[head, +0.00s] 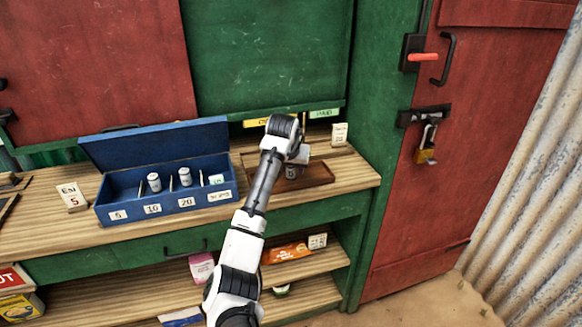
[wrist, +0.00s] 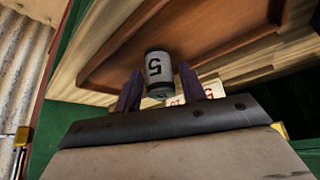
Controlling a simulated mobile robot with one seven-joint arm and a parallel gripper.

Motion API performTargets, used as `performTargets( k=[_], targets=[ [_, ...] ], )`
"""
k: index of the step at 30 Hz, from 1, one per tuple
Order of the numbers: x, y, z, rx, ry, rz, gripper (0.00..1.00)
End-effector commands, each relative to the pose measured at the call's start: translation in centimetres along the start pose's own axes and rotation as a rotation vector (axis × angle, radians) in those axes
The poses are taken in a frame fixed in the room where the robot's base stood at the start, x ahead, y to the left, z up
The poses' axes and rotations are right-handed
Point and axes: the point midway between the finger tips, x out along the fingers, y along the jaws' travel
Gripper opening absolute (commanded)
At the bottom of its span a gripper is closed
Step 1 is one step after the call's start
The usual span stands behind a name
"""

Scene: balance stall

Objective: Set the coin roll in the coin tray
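The coin roll (wrist: 158,68) is a small pale cylinder with dark ends, marked 5. In the wrist view it is between the two dark fingers of my gripper (wrist: 160,88), which look closed on its sides. In the head view the roll (head: 291,171) shows below my gripper (head: 293,163), over the brown wooden coin tray (head: 322,174). The tray also shows in the wrist view (wrist: 215,32), behind the roll. The roll looks roughly upright; I cannot tell whether its base touches the tray floor.
An open blue box (head: 108,216) holding several rolls stands left of the tray. A card marked 5 (head: 72,197) stands at its left, and another card (head: 339,134) stands behind the tray. The wooden counter (head: 352,172) has bare room right of the tray.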

Motion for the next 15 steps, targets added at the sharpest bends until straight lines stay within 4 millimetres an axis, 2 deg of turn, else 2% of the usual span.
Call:
performTargets(
  k=[11,15],
  targets=[
    [-0.2,0.0,-0.1,0.000,0.000,0.000,0.48],
    [-1.7,0.0,-0.1,0.001,0.003,0.000,0.48]
  ],
)
